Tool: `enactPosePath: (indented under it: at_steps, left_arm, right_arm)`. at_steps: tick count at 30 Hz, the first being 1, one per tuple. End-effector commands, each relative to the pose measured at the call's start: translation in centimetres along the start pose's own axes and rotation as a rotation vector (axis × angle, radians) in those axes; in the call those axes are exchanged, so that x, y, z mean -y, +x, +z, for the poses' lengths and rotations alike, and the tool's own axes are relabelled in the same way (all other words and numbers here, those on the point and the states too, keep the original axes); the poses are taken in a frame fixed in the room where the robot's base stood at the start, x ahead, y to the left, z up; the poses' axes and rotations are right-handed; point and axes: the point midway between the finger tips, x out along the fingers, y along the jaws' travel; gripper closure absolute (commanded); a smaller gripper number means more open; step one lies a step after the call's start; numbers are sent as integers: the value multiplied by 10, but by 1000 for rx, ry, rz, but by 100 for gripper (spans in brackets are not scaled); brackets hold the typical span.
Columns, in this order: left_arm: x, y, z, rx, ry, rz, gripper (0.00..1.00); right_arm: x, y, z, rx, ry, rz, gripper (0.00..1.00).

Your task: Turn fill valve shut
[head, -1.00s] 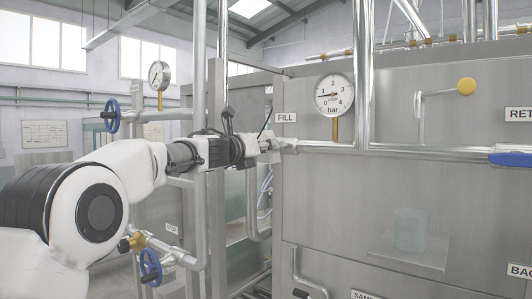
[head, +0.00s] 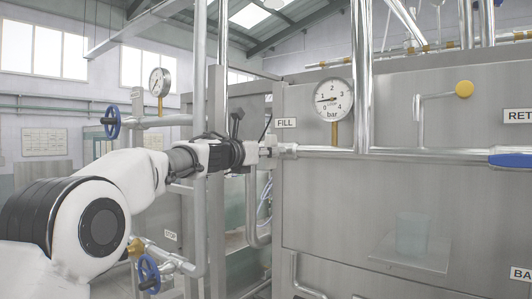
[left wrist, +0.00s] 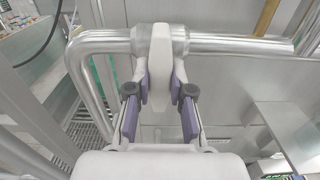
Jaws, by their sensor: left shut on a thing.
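The fill valve's pale lever handle (left wrist: 160,70) sits on the steel pipe in the left wrist view, upright in the picture and crossing the pipe's line. My left gripper (left wrist: 160,92) has its purple-padded fingers on both sides of the handle and is shut on it. In the head view my left gripper (head: 266,149) is at the pipe just below the FILL label (head: 286,123). There it hides most of the valve. My right gripper is not in view.
A pressure gauge (head: 333,99) stands above the fill pipe (head: 325,153). Blue handwheels (head: 111,121) and upright pipes stand beside my left arm.

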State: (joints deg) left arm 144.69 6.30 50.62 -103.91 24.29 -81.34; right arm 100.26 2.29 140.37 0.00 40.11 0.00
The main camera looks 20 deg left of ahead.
Motion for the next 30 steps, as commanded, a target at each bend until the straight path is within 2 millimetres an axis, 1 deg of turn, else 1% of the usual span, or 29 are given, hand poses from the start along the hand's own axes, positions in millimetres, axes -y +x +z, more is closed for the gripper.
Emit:
enactPosePath:
  at_steps: [1, 2, 3, 4, 5, 14, 17, 20, 22, 27, 30]
  left_arm:
    - [0, -1, 5, 8, 3, 3, 100]
    - [0, -1, 5, 8, 2, 3, 100]
    - [0, -1, 5, 7, 2, 3, 72]
    - [0, -1, 5, 7, 2, 3, 61]
    - [0, -1, 4, 6, 2, 3, 54]
    - [0, -1, 2, 3, -1, 1, 54]
    - [-1, -7, 2, 2, -2, 1, 54]
    - [-1, -22, 3, 3, -4, 1, 54]
    - [0, -36, 2, 2, -5, 2, 54]
    - [0, -81, 2, 2, -4, 2, 54]
    - [0, -101, 1, 2, -2, 2, 54]
  right_arm:
    - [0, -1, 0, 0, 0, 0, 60]
    - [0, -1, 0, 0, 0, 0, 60]
    - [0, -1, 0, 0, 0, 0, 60]
    - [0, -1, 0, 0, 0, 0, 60]
    - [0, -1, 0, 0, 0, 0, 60]
    - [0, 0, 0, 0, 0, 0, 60]
    - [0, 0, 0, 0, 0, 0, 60]
    - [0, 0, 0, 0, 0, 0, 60]
    - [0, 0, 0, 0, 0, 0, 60]
    - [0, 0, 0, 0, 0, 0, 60]
    - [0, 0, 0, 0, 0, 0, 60]
